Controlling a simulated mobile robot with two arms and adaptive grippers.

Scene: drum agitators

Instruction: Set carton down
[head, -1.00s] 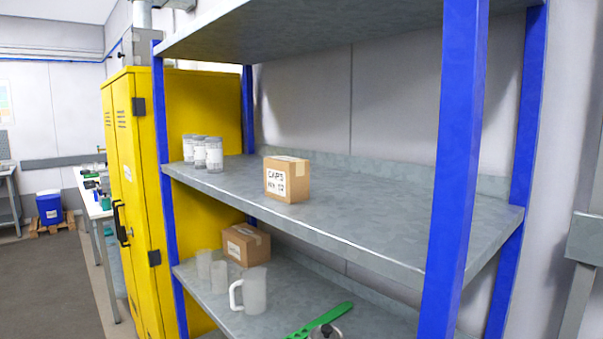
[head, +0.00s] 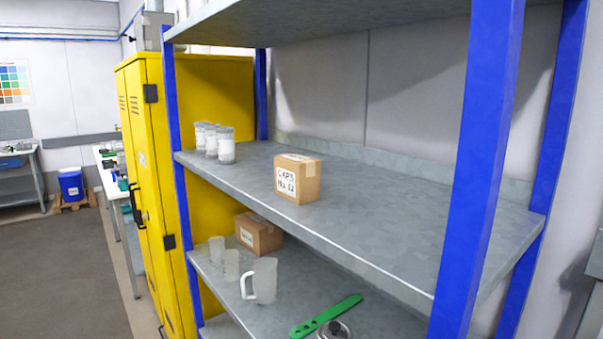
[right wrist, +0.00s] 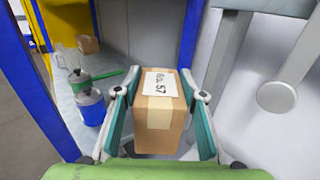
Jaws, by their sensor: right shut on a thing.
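My right gripper (right wrist: 160,94) is shut on a brown carton (right wrist: 158,135) in the right wrist view. Its fingers press on two opposite sides, and the top shows tape and a white label reading "57". The held carton is at the end of a blue-posted rack, between two posts, with a grey shelf (right wrist: 112,80) beyond it. Its underside is hidden, so I cannot tell whether it touches anything. A carton marked "CAPS" (head: 298,182) stands on the middle shelf (head: 390,215) in the head view. Neither gripper shows in the head view.
White-labelled jars (head: 225,146) stand at the middle shelf's left end. Below are another carton (head: 258,234), a pitcher (head: 264,281), clear beakers and a green tool (head: 325,317). A blue container (right wrist: 91,108) stands left of the held carton. The middle shelf's right half is clear.

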